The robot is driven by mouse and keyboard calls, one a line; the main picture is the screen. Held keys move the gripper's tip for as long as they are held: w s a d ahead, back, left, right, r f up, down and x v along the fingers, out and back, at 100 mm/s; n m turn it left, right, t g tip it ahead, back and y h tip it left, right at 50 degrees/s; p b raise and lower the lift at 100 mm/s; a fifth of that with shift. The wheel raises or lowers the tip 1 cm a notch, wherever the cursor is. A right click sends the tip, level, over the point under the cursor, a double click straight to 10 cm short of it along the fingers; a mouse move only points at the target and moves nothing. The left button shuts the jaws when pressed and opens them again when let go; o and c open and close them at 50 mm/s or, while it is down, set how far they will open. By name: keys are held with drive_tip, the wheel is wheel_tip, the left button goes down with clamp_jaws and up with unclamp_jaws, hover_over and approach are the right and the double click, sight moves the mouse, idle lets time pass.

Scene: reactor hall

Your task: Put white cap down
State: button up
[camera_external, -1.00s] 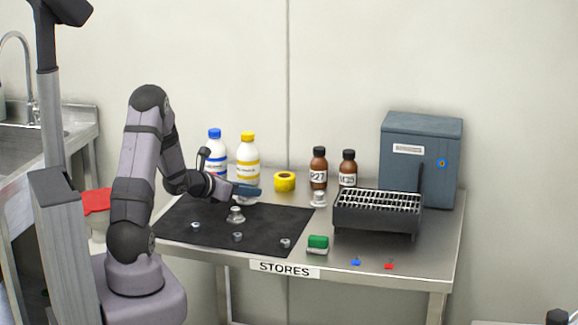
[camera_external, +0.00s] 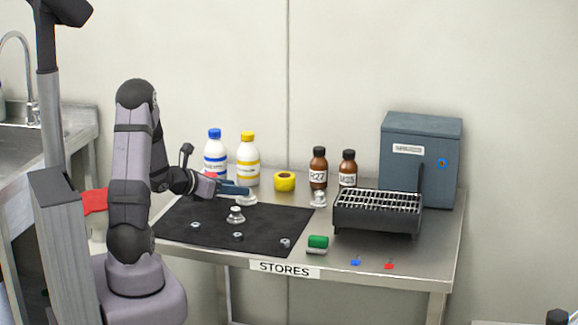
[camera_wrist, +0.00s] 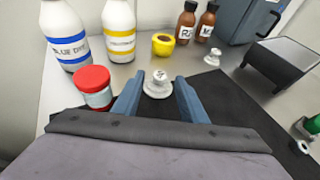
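The white cap (camera_external: 246,199) rests low at the back edge of the black mat (camera_external: 190,221). In the wrist view the pale, round cap (camera_wrist: 158,89) with a raised knob shows between the two blue fingers, with a gap on each side. My gripper (camera_external: 236,189) is open, beside and slightly above the cap, its fingers pointing right in the external view. The fingers show spread apart in the wrist view (camera_wrist: 158,98). Part of the cap is hidden behind the fingers in the external view.
A silver weight (camera_external: 236,216) and several smaller ones stand on the mat. A red-lidded jar (camera_wrist: 93,88) is close left of the fingers. Blue-label (camera_external: 215,153) and yellow-label (camera_external: 248,160) bottles and yellow tape (camera_external: 284,181) stand behind. A black rack (camera_external: 376,216) is right.

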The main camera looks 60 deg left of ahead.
drive_tip(key=v, duration=0.6)
drive_tip(key=shift+s, duration=0.15)
